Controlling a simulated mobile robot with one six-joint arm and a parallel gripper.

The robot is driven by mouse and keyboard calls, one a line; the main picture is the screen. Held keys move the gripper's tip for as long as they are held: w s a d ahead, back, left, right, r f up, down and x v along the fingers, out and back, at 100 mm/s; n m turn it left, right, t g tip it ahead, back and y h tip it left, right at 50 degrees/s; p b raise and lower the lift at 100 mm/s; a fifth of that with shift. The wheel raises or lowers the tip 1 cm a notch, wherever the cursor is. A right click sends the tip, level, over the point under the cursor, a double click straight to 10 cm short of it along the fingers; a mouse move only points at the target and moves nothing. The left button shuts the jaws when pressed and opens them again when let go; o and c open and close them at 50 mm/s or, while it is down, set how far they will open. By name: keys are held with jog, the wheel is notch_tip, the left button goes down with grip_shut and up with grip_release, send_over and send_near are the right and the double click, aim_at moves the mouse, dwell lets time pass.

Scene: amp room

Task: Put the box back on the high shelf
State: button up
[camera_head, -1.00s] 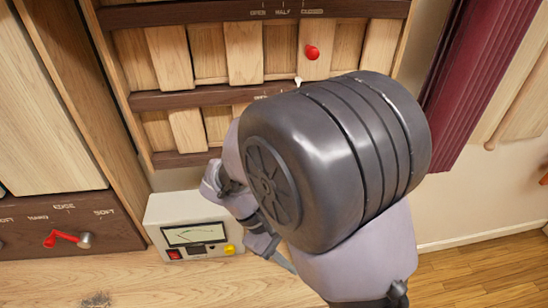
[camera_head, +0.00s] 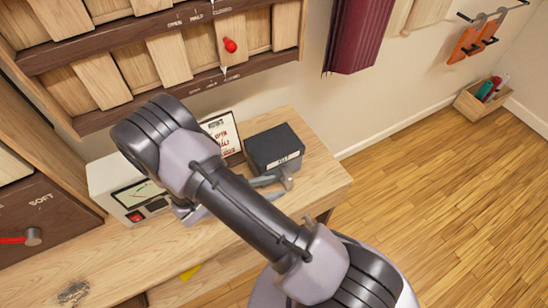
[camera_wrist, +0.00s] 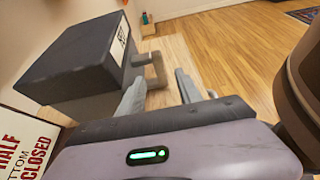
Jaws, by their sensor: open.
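The box (camera_head: 274,149) is dark grey with a white label and stands on the right part of the wooden desk. In the wrist view the box (camera_wrist: 75,60) fills the upper left. My gripper (camera_wrist: 160,88) is open, its two grey fingers apart just right of the box. A grey bracket-like piece (camera_wrist: 153,70) shows beyond the fingers; I cannot tell whether it belongs to the box. In the head view my gripper (camera_head: 272,188) is low at the box's near side, partly hidden by my arm. I cannot make out a high shelf.
A sign (camera_head: 222,132) stands left of the box, and a white meter unit (camera_head: 130,188) is further left on the desk (camera_head: 325,175). Open wooden floor (camera_head: 420,200) lies to the right, with a small crate (camera_head: 480,101).

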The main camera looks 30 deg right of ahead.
aim_at(286, 184)
jog(key=b+x, duration=0.1)
jog(key=x, duration=0.3)
jog(key=shift+d+f, duration=0.1)
jog(key=shift+f, duration=0.05)
grip_shut()
dwell(1.1)
